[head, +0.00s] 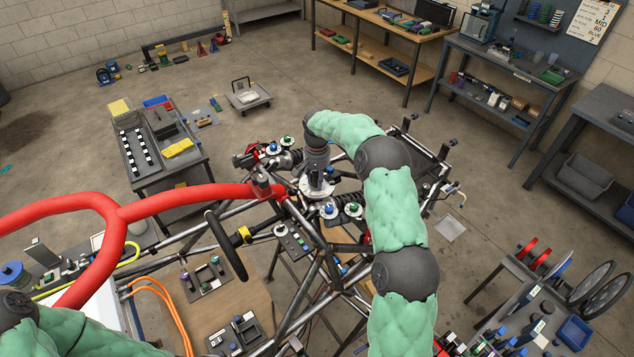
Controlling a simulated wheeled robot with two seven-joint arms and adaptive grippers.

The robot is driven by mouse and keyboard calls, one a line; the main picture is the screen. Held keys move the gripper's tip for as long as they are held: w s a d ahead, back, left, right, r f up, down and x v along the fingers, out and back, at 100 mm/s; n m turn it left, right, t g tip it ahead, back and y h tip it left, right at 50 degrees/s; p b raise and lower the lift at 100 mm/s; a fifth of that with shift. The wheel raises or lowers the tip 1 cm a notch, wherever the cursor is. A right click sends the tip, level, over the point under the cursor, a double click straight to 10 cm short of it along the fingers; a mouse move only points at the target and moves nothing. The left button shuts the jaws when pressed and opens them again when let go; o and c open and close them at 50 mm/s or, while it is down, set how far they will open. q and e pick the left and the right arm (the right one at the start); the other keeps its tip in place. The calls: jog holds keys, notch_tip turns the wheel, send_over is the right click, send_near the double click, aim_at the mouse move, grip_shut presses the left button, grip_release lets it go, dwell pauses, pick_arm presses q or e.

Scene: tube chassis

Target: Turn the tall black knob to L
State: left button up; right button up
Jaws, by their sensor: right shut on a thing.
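My right arm comes in from the bottom right, bends over the tube chassis (262,228) and points its right gripper (316,190) down at the chassis middle. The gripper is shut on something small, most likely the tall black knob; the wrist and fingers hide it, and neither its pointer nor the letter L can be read. A small dark panel with several knobs (293,243) sits just below and left of the gripper, apart from it. My left arm shows only at the bottom left corner; its gripper is out of view.
A thick red tube (170,203) crosses the left side up to the chassis. A black steering wheel (226,246) stands left of the knob panel. Coil-over shocks (280,160) lie close around the gripper. A grey cart (160,150) stands behind left; workbenches line the back right.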

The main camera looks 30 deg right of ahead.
jog(key=shift+f+m+b, duration=0.15)
jog(key=shift+m+b, duration=0.15)
jog(key=shift+m, duration=0.3)
jog(key=shift+a, duration=0.1)
jog(key=o, duration=1.1)
jog(key=shift+o, duration=0.2)
jog(key=shift+r, duration=4)
